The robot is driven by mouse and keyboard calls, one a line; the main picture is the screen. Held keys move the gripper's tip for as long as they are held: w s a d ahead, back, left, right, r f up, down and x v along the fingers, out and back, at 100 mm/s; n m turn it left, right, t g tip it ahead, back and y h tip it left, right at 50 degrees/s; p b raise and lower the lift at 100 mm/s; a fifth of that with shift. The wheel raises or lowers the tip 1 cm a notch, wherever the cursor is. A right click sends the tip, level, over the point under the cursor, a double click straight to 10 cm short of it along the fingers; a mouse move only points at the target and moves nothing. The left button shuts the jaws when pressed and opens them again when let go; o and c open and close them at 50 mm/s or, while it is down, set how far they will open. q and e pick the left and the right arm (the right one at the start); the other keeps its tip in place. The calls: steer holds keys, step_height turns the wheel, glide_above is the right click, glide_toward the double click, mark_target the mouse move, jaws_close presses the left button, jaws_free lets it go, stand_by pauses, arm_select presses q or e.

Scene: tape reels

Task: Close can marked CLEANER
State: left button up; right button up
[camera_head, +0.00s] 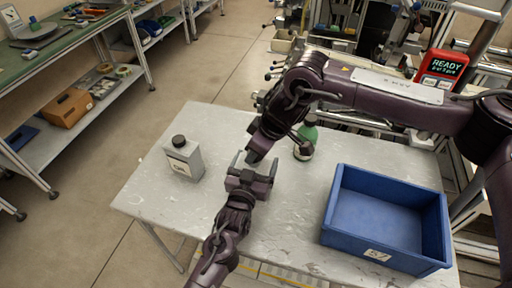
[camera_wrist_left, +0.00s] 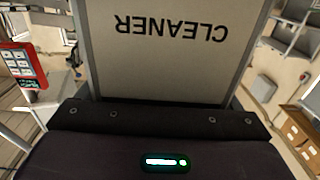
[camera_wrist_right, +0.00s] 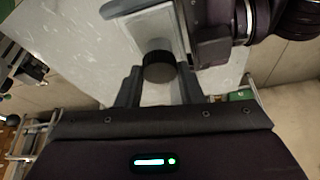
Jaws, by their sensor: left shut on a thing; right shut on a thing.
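The can marked CLEANER (camera_wrist_left: 170,55) fills the left wrist view as a pale grey body with upside-down black lettering. My left gripper (camera_head: 255,168) is shut on it over the table. A black cap (camera_wrist_right: 158,68) shows between the fingers of my right gripper (camera_wrist_right: 159,84), which is shut on it. The cap lies over the top of the pale can (camera_wrist_right: 150,30) in the right wrist view; I cannot tell whether it is seated. In the head view my right gripper (camera_head: 258,148) comes down close to the left one, and the two hide most of the can and cap.
A second grey can (camera_head: 183,160) with a black cap and a label stands at left on the grey table (camera_head: 215,125). A green bottle (camera_head: 306,138) stands behind my right gripper. A blue bin (camera_head: 385,215) is at right. The table's front left is clear.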

steer(key=shift+f, duration=0.55)
stand_by(0.4)
arm_select(q)
steer(key=c, duration=0.5)
arm_select(e)
steer(key=m, duration=0.1)
steer(key=m+h, duration=0.1)
steer(key=m, duration=0.1)
steer(key=shift+s+a+f+t, duration=0.1)
steer(key=shift+s+a+t, duration=0.1)
steer(key=shift+t, duration=0.2)
steer(key=m+h, duration=0.1)
steer(key=m, duration=0.3)
steer(key=shift+t, duration=0.4)
steer(key=m+h, duration=0.1)
steer(key=m, duration=0.2)
steer(key=shift+a, duration=0.2)
steer(key=shift+m+t+h, duration=0.3)
steer(key=shift+m+h, duration=0.4)
steer(key=shift+m, duration=0.8)
steer(key=o, duration=0.9)
steer(key=shift+d, duration=0.1)
